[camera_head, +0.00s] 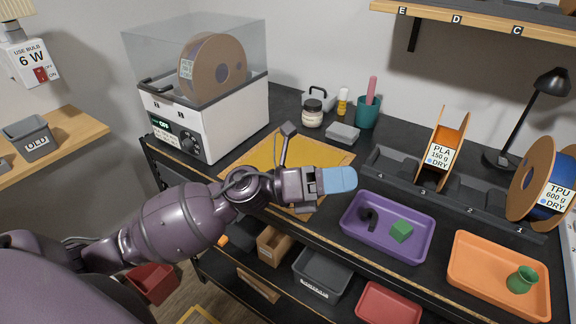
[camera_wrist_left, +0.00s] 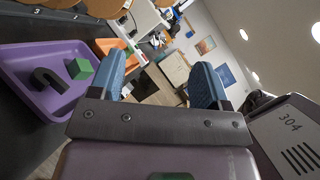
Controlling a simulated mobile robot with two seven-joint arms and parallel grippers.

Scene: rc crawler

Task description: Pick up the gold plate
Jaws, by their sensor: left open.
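A flat gold sheet (camera_head: 262,153), which looks like the gold plate, lies on the black bench, with a tan border showing around it. My left arm crosses over its front part and hides some of it. My left gripper (camera_head: 338,180) points right, above the bench near the sheet's right end. One blue finger shows clearly in the head view. In the left wrist view the two blue fingers of the left gripper (camera_wrist_left: 160,84) stand apart with nothing between them. The gold sheet cannot be made out for sure there. My right gripper is not in view.
A purple tray (camera_head: 358,238) with a green cube (camera_head: 401,231) and a dark curved piece lies right of my gripper. An orange tray (camera_head: 485,286) lies farther right. A white dryer box (camera_head: 205,125), jars and a dark spool rack (camera_head: 478,212) stand behind. Bins sit below.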

